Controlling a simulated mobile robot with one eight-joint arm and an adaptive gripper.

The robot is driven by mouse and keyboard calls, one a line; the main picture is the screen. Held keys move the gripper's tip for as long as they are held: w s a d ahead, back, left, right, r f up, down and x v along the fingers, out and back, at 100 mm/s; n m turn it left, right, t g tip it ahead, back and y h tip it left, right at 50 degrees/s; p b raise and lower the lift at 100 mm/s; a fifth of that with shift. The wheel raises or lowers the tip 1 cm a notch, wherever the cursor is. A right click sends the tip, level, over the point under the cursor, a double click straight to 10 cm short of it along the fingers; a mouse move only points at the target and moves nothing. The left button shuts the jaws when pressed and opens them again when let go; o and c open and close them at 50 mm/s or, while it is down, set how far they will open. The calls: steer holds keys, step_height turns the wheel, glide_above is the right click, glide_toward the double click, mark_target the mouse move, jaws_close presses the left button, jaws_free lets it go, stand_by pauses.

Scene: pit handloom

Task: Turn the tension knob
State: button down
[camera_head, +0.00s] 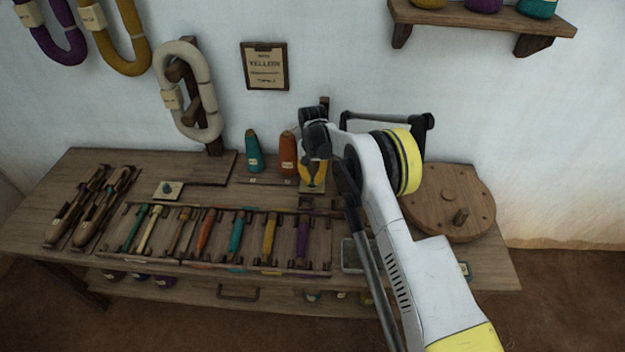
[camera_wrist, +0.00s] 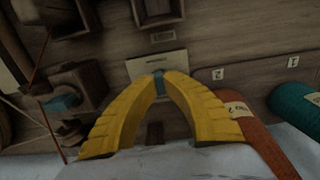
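My gripper (camera_head: 313,184) points down at the back of the bench, right of the orange cone. In the wrist view, its two yellow fingers (camera_wrist: 159,78) arch inward, with their tips close together. A small teal piece (camera_wrist: 158,85) fills the narrow gap between the tips, and both fingers appear to touch it. It stands by a cream label plate (camera_wrist: 147,66) whose writing is too small to read. This piece looks like the tension knob, mostly hidden by the fingers. In the head view my gripper hides it.
An orange cone (camera_head: 288,153) and a teal cone (camera_head: 253,152) stand close left of my gripper. A wooden block with a teal part (camera_wrist: 62,103) and a thread is near the fingers in the wrist view. A round wooden disc (camera_head: 450,192) lies right. A bobbin tray (camera_head: 285,240) is in front.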

mark_target(313, 179)
steer(key=shift+n, duration=0.4)
steer(key=n, duration=0.5)
steer(key=shift+n, duration=0.3)
steer(key=n, duration=0.5)
steer(key=shift+n, duration=0.4)
steer(key=c, duration=1.5)
jaws_free()
step_height(313, 179, up, 12)
